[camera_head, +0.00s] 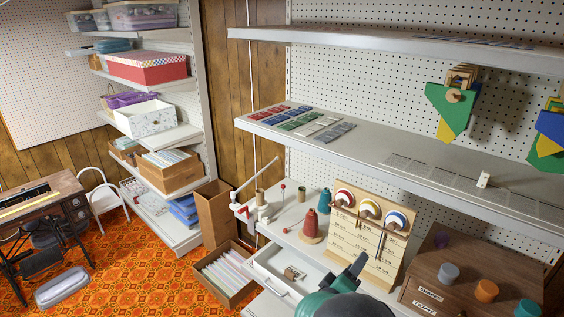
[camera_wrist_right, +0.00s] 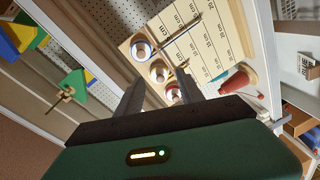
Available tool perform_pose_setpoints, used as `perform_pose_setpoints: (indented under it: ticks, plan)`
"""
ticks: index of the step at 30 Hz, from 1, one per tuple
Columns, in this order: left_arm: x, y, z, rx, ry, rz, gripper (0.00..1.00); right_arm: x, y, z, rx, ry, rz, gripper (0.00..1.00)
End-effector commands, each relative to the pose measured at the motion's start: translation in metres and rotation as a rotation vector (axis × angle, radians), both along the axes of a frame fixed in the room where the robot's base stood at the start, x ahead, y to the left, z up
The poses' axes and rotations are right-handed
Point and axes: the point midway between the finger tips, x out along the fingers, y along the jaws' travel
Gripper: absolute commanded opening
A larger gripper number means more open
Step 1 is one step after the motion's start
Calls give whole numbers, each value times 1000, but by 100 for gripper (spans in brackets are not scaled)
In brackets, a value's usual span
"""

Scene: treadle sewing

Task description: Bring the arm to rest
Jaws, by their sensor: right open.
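My right gripper (camera_head: 349,272) comes in at the bottom middle of the head view, with its dark fingers and green housing in front of the work shelf. In the right wrist view its two fingers (camera_wrist_right: 160,88) stand apart with nothing held between them. Beyond them is the wooden board (camera_head: 366,240) with three round spools and printed centimetre marks, also in the wrist view (camera_wrist_right: 205,42). From the wrist view I cannot tell how far the fingers are from the board. My left gripper is not in view.
An open white drawer (camera_head: 283,273) is left of my gripper, holding a small item. A red thread cone (camera_head: 311,224) stands behind it. A wooden cabinet (camera_head: 465,274) with coloured knobs is at right. An upper shelf (camera_head: 370,155) overhangs. A cardboard box (camera_head: 224,277) sits on the floor.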

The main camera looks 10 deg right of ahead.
Motion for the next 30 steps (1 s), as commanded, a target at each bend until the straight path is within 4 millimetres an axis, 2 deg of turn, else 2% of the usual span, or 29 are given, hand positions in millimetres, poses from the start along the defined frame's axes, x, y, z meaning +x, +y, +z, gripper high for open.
perform_pose_setpoints:
  ticks: [1, 2, 3, 5, 6, 8, 9, 12, 15, 18, 30]
  plan:
    - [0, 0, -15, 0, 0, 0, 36, 4, 4, -22, 122, -4, 52, 44]
    - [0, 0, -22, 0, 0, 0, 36, 7, 10, -36, 223, -1, 96, 44]
    - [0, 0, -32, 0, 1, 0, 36, 7, 23, -57, 378, 13, 154, 44]
    - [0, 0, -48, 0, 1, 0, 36, -5, 47, -88, 625, 65, 219, 44]
    - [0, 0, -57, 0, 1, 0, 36, -22, 62, -108, 780, 124, 237, 44]
    - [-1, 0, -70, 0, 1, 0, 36, -58, 82, -135, 980, 235, 221, 44]
    - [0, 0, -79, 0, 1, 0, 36, -89, 90, -151, 1082, 318, 180, 44]
    - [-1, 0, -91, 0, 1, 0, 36, -159, 92, -177, 1214, 488, 29, 44]
    - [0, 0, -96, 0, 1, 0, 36, -206, 84, -188, 1244, 581, -105, 44]
    - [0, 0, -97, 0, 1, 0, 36, -226, 78, -191, 1244, 619, -173, 44]
    - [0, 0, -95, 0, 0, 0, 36, -229, 77, -190, 1244, 625, -183, 44]
